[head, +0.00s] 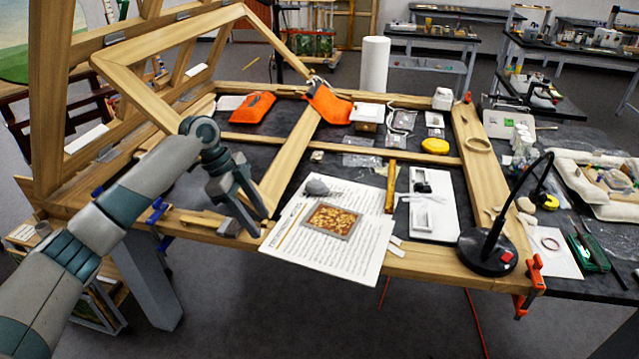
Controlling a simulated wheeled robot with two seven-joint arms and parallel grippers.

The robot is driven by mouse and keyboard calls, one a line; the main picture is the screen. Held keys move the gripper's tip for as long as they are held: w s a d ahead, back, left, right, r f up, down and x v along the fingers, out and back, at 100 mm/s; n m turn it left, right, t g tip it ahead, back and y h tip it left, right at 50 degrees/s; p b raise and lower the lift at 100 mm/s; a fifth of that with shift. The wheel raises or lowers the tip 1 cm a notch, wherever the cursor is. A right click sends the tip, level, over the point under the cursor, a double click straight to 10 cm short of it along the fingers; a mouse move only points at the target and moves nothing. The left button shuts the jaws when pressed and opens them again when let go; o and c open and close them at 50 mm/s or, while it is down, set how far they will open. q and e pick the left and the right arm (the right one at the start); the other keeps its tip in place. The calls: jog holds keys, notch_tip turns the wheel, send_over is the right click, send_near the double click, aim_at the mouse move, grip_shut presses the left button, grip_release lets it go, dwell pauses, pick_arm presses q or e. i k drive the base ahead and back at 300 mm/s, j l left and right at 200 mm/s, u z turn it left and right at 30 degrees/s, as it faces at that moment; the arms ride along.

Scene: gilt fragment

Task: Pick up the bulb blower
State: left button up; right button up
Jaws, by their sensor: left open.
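A small grey rounded object (317,187), which looks like the bulb blower, lies at the top of the printed sheets (357,262). It is too small to make out its nozzle clearly. My left gripper (262,222) is open and empty, its fingers pointing down at the left edge of the sheets. It is left of the grey object and apart from it. My right gripper is not in view.
A framed gilt fragment (334,220) lies on the sheets, just below the grey object. A wooden stick (390,187), a white tray (431,217) and a black lamp (487,251) stand to the right. A tilted wooden frame (130,62) rises behind my left arm.

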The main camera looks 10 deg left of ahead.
aim_at(327, 190)
jog(key=i, duration=1.1)
